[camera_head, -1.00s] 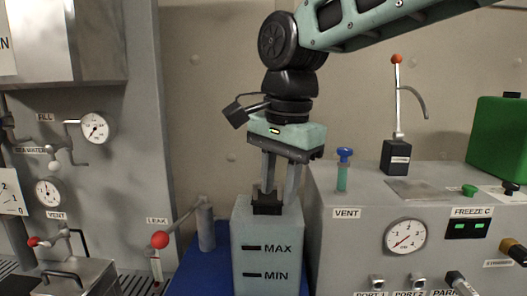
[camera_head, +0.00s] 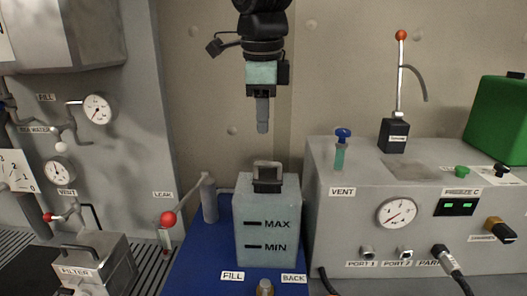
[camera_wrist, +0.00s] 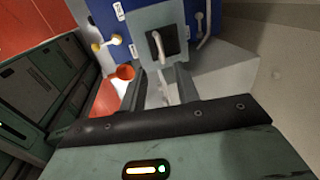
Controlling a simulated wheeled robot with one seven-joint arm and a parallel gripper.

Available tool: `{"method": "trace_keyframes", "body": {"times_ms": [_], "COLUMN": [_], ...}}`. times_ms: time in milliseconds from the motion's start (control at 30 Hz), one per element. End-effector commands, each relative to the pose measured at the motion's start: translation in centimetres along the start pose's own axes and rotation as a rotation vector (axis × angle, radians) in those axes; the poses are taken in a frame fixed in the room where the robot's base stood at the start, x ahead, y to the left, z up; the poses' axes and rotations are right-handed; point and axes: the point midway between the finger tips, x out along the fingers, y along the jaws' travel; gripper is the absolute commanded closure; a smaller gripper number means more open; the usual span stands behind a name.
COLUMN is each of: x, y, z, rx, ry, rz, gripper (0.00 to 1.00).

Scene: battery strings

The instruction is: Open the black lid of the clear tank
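The clear tank (camera_head: 267,228), marked MAX and MIN, stands on the blue platform. It also shows in the wrist view (camera_wrist: 143,16). Its black lid (camera_head: 267,187) is at the top and carries a pale loop handle (camera_head: 267,164). The lid (camera_wrist: 169,40) and handle (camera_wrist: 158,46) show from above in the wrist view. I cannot tell whether the lid is fully down or partly raised.
A grey console (camera_head: 430,240) with a gauge and ports stands close at the tank's right. A red-knobbed lever (camera_head: 168,218) and grey cylinder (camera_head: 209,198) are at its left. A fitting (camera_head: 264,288) sits in front.

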Motion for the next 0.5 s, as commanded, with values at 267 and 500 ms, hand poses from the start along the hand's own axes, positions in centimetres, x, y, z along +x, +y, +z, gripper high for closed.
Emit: {"method": "trace_keyframes", "body": {"times_ms": [267,500], "x": [5.6,8.7], "y": [0.0,0.0], "z": [0.0,0.0], "rx": [-0.002,-0.001], "ry": [0.003,0.001], "rz": [0.004,0.001], "gripper": [0.68,0.68]}}
